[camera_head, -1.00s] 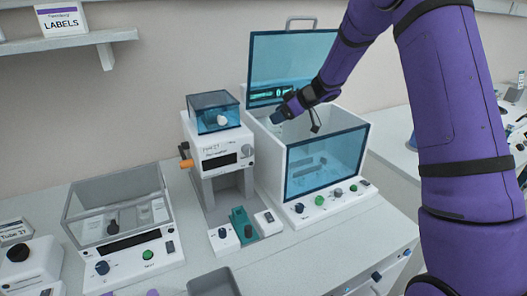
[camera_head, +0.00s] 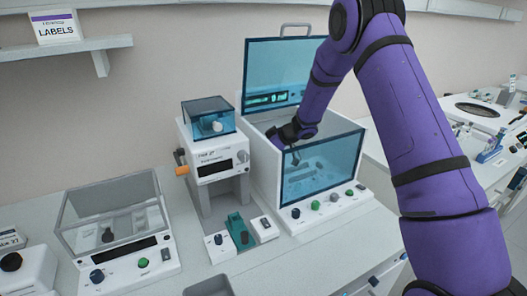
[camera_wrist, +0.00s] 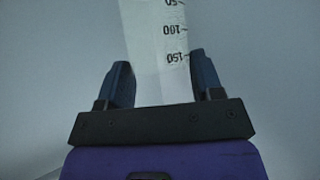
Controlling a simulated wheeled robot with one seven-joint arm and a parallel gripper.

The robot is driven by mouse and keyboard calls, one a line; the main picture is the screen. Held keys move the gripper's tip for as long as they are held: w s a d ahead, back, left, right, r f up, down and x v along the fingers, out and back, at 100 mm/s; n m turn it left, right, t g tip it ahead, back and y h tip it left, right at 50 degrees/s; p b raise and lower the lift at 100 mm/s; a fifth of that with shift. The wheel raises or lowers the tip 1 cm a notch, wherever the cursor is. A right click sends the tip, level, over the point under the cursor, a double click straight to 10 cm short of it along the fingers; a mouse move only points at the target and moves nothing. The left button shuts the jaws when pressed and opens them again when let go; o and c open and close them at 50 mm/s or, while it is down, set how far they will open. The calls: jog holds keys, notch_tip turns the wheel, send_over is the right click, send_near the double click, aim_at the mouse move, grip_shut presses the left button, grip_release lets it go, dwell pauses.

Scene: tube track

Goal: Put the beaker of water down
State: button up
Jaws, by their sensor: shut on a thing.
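The beaker (camera_wrist: 158,45) fills the space between the fingers in the wrist view. It is whitish and see-through, with marks reading 50, 100 and 150. My gripper (camera_wrist: 158,80) is shut on it. In the head view my gripper (camera_head: 284,140) reaches down inside the white box with blue clear walls (camera_head: 322,168), whose lid (camera_head: 285,68) stands open. The beaker cannot be made out in the head view. Whether its base touches the box floor is hidden.
Left of the box stands a white device with a blue clear top (camera_head: 208,118) and orange handle. Farther left is a clear-covered instrument (camera_head: 113,218). A grey tray (camera_head: 208,287) lies in front. My arm passes over the bench at right.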

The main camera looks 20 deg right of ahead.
jog(key=shift+f, duration=0.6)
jog(key=o, duration=0.9)
jog(key=shift+f, duration=0.1)
jog(key=shift+c, duration=0.2)
